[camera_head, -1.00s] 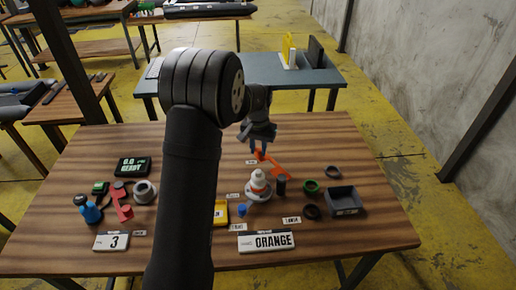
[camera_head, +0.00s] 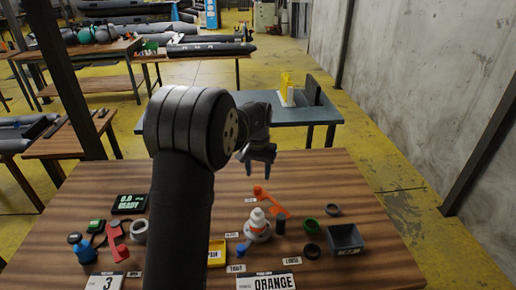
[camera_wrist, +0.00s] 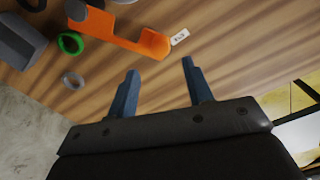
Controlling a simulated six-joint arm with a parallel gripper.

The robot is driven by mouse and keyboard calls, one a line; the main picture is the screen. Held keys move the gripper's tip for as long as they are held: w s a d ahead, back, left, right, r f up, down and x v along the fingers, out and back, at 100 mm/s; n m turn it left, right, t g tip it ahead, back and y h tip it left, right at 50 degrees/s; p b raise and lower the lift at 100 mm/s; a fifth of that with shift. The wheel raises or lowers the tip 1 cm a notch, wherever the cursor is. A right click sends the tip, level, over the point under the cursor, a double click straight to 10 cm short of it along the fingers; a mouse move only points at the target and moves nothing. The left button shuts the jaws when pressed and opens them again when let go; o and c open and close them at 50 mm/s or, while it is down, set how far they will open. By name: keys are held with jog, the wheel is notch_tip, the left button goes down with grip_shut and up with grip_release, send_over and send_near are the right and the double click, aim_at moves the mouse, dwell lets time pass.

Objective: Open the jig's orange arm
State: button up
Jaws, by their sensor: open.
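My gripper (camera_head: 259,172) hangs beyond that end, above the far part of the table. Its two blue fingers (camera_wrist: 159,68) are spread apart with nothing between them, clear of the arm. The jig's base is mostly out of the wrist view.
A dark grey bin (camera_head: 345,238), a green ring (camera_head: 311,225) and dark rings stand right of the jig. A yellow tray (camera_head: 216,253), a red piece (camera_head: 115,240) and a display (camera_head: 129,203) stand left. The wood table's far right is clear.

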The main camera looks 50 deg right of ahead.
aim_at(258, 187)
notch_tip(258, 187, up, 10)
jog(key=shift+r, duration=0.25)
dwell(0.6)
notch_tip(258, 187, down, 18)
jog(key=shift+r, duration=0.2)
dwell(0.3)
jog(key=shift+r, duration=0.1)
notch_tip(258, 187, up, 18)
notch_tip(258, 187, down, 18)
jog(key=shift+r, duration=0.2)
jog(key=a+n, duration=0.8)
jog(key=a, duration=0.1)
jog(key=shift+s+a+f+n, duration=0.25)
jog(key=shift+s+n, duration=0.05)
jog(key=shift+s, duration=0.15)
